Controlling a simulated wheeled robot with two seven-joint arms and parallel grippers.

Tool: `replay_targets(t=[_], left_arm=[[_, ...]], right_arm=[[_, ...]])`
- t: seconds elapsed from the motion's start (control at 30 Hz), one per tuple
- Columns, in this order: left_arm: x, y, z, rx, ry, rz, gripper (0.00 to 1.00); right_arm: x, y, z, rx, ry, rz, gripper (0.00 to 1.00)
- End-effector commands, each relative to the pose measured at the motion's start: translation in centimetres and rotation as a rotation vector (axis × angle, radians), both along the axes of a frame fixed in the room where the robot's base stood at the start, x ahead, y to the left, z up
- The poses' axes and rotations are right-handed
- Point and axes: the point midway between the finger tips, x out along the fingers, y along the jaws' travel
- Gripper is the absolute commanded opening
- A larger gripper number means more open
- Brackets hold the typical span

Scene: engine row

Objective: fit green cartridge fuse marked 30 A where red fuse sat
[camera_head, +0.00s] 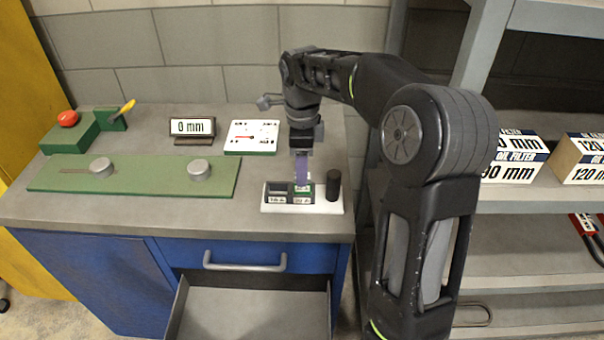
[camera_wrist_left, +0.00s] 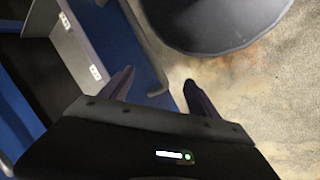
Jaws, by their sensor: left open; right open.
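A small fuse block with two labelled slots (camera_head: 278,198) stands on a white base (camera_head: 325,208) at the bench's front right; its labels are too small to read surely. A bit of green (camera_head: 306,190) shows in its right slot, partly behind my right gripper; I cannot tell whether it is a fuse. My right gripper (camera_head: 302,183) is open and points down at that slot, with its purple finger close above it or touching. I cannot make out a red fuse or a 30 A mark. My left gripper (camera_wrist_left: 158,84) is open and empty above the floor in the left wrist view.
A black cylinder (camera_head: 333,185) stands close right of the block. An open drawer (camera_head: 250,312) juts out below. Shelves with oil filter boxes (camera_head: 583,158) stand right.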

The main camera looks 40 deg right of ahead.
Motion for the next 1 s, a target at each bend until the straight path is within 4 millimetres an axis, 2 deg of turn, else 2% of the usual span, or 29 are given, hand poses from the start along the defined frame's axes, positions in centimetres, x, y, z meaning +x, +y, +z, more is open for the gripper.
replay_targets(t=[0.27,0.33,0.4,0.57,1.0], left_arm=[[0.0,0.0,0.1,0.000,0.000,0.000,0.71],[-0.1,0.0,1.5,0.002,0.003,0.001,0.71],[-0.2,0.1,2.2,0.004,0.006,0.001,0.71],[-0.4,0.2,2.8,0.007,0.011,0.003,0.71],[-0.4,0.2,2.7,0.007,0.011,0.004,0.71]], right_arm=[[0.1,0.0,6.3,-0.001,-0.004,0.001,0.48],[0.0,0.1,8.1,-0.001,-0.001,0.002,0.48],[0.0,0.1,8.8,0.000,0.000,0.001,0.48],[0.0,0.0,9.5,0.000,0.000,0.001,0.48],[0.0,0.0,9.4,0.000,0.000,0.001,0.48]])
